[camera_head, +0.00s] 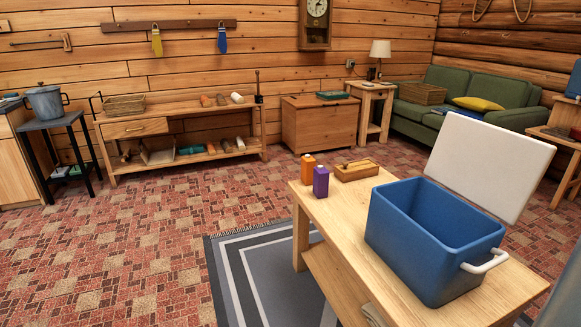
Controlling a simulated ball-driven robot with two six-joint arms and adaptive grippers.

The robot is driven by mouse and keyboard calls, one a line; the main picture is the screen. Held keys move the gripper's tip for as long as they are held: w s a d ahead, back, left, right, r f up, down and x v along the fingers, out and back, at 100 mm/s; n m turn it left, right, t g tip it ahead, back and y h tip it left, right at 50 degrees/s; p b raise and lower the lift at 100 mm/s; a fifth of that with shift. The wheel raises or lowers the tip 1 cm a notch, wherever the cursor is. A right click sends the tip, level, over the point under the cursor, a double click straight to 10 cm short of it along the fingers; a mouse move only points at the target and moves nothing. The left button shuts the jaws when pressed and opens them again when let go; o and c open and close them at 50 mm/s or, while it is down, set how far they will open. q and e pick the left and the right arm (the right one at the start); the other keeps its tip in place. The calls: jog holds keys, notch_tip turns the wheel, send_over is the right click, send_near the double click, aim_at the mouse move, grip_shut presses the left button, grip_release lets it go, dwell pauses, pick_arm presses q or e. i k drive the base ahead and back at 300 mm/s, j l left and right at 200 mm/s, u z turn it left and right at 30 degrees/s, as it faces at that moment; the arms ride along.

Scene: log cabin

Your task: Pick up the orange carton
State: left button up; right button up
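The orange carton (308,169) stands upright near the far left corner of the light wooden table (335,228). A purple carton (321,182) stands close in front of it, slightly to its right, and covers a little of its lower part. Neither of my grippers shows in the head view.
A small wooden tray (356,171) lies right of the cartons. A large blue cooler (424,240) with its white lid (489,162) raised and a white handle fills the table's near right part. A grey striped rug (262,283) lies beside the table; the brick-patterned floor at left is open.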

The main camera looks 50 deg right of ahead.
aim_at(307, 162)
jog(key=i+z, duration=0.4)
jog(key=i, duration=0.2)
jog(key=i+j+z, duration=0.2)
jog(key=i+z, duration=0.25)
jog(key=i, duration=0.15)
